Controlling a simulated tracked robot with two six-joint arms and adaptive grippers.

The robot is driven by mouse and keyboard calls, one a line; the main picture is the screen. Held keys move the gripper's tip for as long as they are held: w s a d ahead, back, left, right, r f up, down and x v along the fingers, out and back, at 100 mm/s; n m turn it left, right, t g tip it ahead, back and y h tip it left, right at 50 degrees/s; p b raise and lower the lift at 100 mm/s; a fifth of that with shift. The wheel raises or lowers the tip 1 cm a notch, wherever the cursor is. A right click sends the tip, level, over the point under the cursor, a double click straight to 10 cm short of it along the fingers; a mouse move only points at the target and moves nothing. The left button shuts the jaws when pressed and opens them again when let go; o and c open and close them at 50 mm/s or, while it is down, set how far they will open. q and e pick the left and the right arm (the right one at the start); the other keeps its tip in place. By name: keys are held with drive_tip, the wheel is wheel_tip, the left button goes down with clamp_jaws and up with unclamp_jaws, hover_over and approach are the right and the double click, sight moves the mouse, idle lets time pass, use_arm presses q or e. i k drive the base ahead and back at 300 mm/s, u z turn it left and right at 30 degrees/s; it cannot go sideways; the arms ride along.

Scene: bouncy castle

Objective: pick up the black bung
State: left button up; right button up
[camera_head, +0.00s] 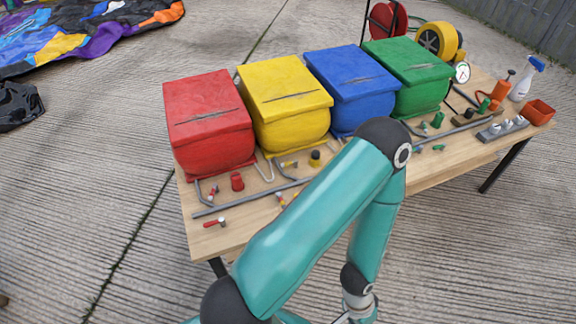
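A small dark-topped piece with yellow below (315,158) stands on the wooden table (222,242) in front of the yellow box. It is too small to tell whether it is the black bung. Another small dark piece (468,113) sits near the right end among pipes; I cannot tell what it is either. My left arm crosses the middle of the view and hides part of the table's front. My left gripper (354,314) hangs low at the bottom edge, in front of the table and apart from both pieces. Its fingers are cut off by the frame. My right gripper is not in view.
Red (208,125), yellow (285,100), blue (352,85) and green (410,75) boxes line the table's back.

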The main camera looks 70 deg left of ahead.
sight(316, 154)
drive_tip(key=k, duration=0.85)
drive_tip(key=u, duration=0.85)
drive_tip(key=i, duration=0.9)
drive_tip(key=u, duration=0.1)
